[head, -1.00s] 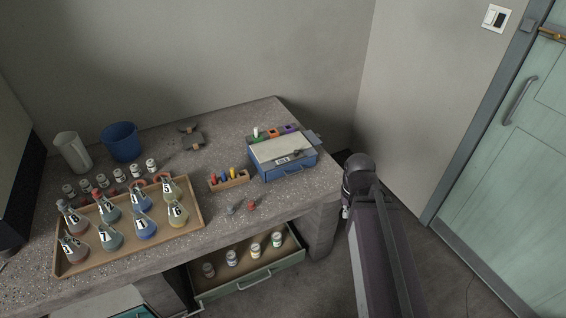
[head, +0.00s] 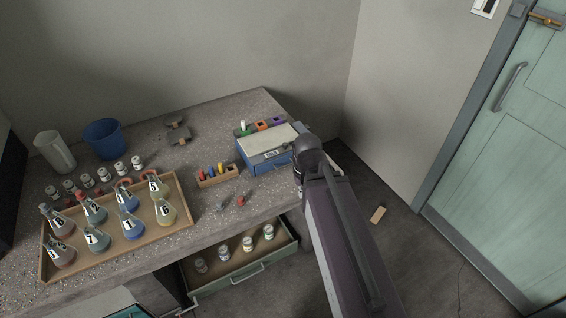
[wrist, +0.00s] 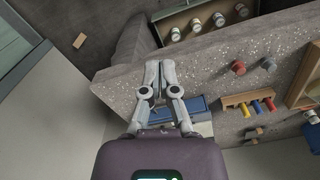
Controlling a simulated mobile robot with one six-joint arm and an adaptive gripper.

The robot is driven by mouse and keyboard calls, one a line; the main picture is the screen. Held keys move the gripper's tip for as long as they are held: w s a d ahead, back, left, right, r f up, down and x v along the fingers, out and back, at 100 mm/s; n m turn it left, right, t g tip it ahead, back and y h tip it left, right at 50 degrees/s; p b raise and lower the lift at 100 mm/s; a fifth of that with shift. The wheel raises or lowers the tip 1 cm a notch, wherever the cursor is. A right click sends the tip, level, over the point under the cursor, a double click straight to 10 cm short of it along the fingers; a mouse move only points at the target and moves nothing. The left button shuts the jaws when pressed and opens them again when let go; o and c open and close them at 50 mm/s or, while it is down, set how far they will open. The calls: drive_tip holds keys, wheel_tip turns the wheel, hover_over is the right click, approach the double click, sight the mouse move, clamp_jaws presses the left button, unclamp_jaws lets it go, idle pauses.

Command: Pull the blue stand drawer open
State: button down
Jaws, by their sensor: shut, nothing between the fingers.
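The blue stand (head: 250,158) sits on the bench near its right end, with a pale top. Its blue front with the drawer faces the near bench edge, and my arm covers its right part in the head view. In the wrist view part of the blue stand (wrist: 193,106) shows just behind my gripper's finger linkage. My gripper (wrist: 160,68) is shut and empty, its fingertips over the speckled bench top near the edge. In the head view my arm hides the fingers. I cannot tell whether they touch the stand.
A wooden rack of coloured pegs (head: 218,175) stands left of the stand. A tray of labelled flasks (head: 178,227) fills the left bench. Below, a green-fronted bench drawer (head: 240,281) is open with several jars. A small wooden block (head: 377,214) lies on the floor.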

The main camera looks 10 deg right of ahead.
drive_tip(key=shift+w, duration=0.1)
drive_tip(key=w+f+n+t+b, duration=0.1)
drive_tip(key=w+f+n+b, duration=0.1)
drive_tip(key=w, duration=1.1)
drive_tip(key=w+f+n+t+y+b, duration=0.1)
drive_tip(key=w+f+b, duration=0.3)
drive_tip(key=w, duration=0.8)
drive_tip(key=shift+w+n+t+b, duration=0.4)
drive_tip(key=shift+t+b, duration=0.15)
drive_tip(key=shift+t, duration=0.15)
drive_tip(key=shift+a+f, duration=0.1)
drive_tip(key=shift+f, duration=0.15)
drive_tip(key=b+x, duration=0.9)
drive_tip(key=shift+w+a+f, duration=0.1)
drive_tip(key=shift+w+f, duration=0.05)
drive_tip(key=shift+f, duration=0.2)
